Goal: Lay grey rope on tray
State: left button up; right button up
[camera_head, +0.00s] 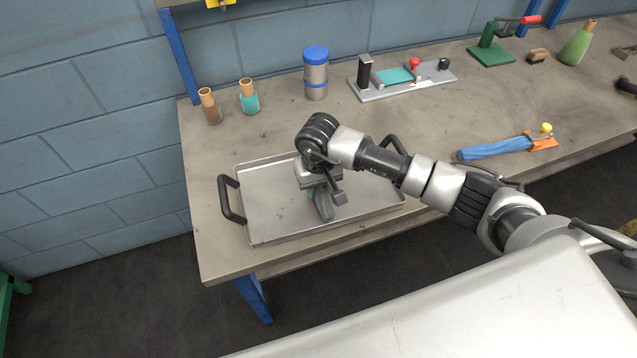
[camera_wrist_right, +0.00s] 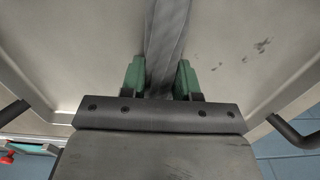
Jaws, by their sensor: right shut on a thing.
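The metal tray (camera_head: 265,215) with black side handles lies on the workbench. In the right wrist view, the tray's surface (camera_wrist_right: 80,65) fills most of the background. My right gripper (camera_head: 324,212) is over the middle of the tray, pointing down. In the right wrist view, its green fingers (camera_wrist_right: 160,78) are shut on the grey rope (camera_wrist_right: 167,35), a flat band-like strand running up out of that view. In the head view the rope is mostly hidden by the gripper. I cannot tell whether it touches the tray. My left gripper is not in view.
Two small bottles (camera_head: 249,97) and a blue-lidded canister (camera_head: 316,74) stand behind the tray. A fixture plate (camera_head: 430,80) is at the back. A blue bundle (camera_head: 495,148) lies right of the tray. The bench (camera_head: 215,240) is bare at its front left.

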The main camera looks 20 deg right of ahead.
jog(key=shift+f+b, duration=0.2)
jog(key=shift+b, duration=0.1)
jog(key=o, duration=1)
jog(key=shift+r, duration=0.1)
jog(key=shift+r+p, duration=0.15)
jog(key=shift+p, duration=0.2)
jog(key=shift+w+r, duration=0.1)
jog(key=shift+r, duration=0.2)
notch_tip(320, 180, up, 11)
jog(key=shift+r+b, duration=0.2)
jog(key=shift+b, duration=0.65)
